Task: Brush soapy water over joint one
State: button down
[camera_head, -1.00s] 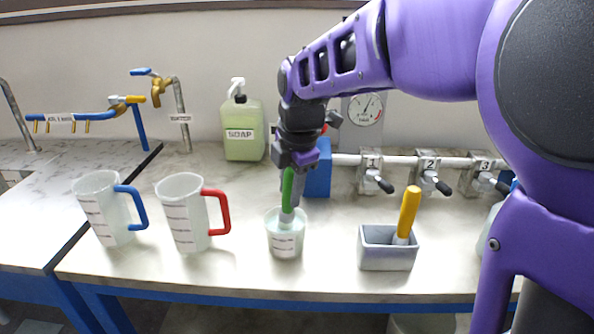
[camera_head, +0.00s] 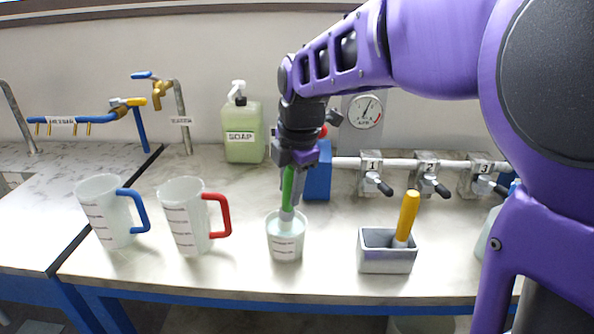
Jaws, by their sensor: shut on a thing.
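My gripper (camera_head: 297,163) is shut on a green-handled brush (camera_head: 288,188) and points down over a small clear cup (camera_head: 285,248). The brush's lower end is inside the cup, which holds pale liquid; the bristles are hidden. Joint one (camera_head: 371,176) is the block labelled 1 on a horizontal pipe (camera_head: 345,162) at the back, right of my gripper. It has a black-tipped lever. Blocks 2 (camera_head: 427,175) and 3 (camera_head: 480,175) stand further right. A soap jug (camera_head: 243,130) with a pump stands at the back left.
Two measuring jugs, one blue-handled (camera_head: 105,212) and one red-handled (camera_head: 184,218), stand at left. A grey metal box (camera_head: 386,258) holds a yellow-handled tool (camera_head: 407,215). A blue block (camera_head: 319,172) and a gauge (camera_head: 365,111) are behind my arm. Taps (camera_head: 162,88) are at back left.

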jog(key=shift+w+a+p+v, duration=0.1)
jog(key=shift+w+p+v, duration=0.05)
jog(key=shift+p+v, duration=0.6)
jog(key=shift+w+a+p+v, duration=0.1)
jog(key=shift+w+p+v, duration=0.1)
jog(key=shift+p+v, duration=0.55)
jog(key=shift+w+a+p+v, duration=0.15)
jog(key=shift+p+v, duration=0.25)
jog(key=shift+v, duration=0.6)
jog(key=shift+r, duration=0.2)
jog(key=p+v, duration=0.3)
jog(key=v, duration=0.1)
jog(key=shift+w+a+r, duration=0.1)
jog(key=shift+w+a, duration=0.1)
jog(key=shift+w, duration=0.25)
